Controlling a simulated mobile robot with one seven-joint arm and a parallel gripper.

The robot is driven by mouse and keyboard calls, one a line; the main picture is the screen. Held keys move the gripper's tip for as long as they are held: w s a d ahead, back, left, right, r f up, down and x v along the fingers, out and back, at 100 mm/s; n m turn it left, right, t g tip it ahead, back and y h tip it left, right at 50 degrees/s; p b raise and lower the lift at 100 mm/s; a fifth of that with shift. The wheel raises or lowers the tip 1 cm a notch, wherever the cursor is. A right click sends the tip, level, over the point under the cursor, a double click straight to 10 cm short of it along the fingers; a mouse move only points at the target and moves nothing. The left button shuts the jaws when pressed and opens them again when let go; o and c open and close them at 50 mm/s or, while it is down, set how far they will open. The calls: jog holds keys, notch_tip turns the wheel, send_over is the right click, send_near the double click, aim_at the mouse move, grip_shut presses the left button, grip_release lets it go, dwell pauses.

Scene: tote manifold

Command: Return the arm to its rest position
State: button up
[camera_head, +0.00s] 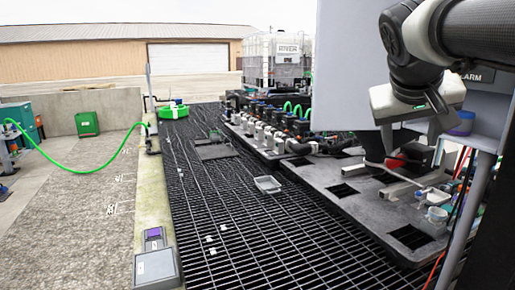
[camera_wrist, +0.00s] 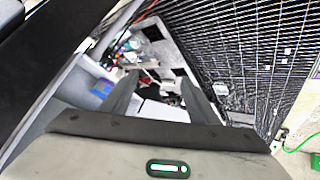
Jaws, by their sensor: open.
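My gripper (camera_wrist: 160,92) shows in the wrist view with its two dark fingers apart and nothing seen between their tips. In the head view my arm comes in from the upper right. Its pale hand is in front of the large grey cabinet (camera_head: 345,75), above the dark grey platform (camera_head: 350,205). The fingers are hard to make out there against the dark parts behind. In the wrist view the platform with small parts lies beyond the fingers, and I cannot tell the distance.
A black grating floor (camera_head: 230,215) stretches left of the platform, mostly clear, with a small clear tray (camera_head: 267,184) on it. A row of valves and pipes (camera_head: 275,130) stands behind. A grey post (camera_head: 468,220) and cups (camera_head: 437,214) are close at the right.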

jog(key=s+a+f+n+g+y, duration=0.1)
jog(key=s+a+f+y, duration=0.2)
jog(key=s+a+f, duration=0.6)
jog(key=s+a+f+n+g+y, duration=0.1)
jog(key=s+a+f+y, duration=0.1)
jog(key=s+a+f, duration=0.65)
notch_tip(320, 180, up, 16)
jog(key=d+p, duration=0.2)
jog(key=p, duration=1.7)
jog(key=shift+f, duration=0.25)
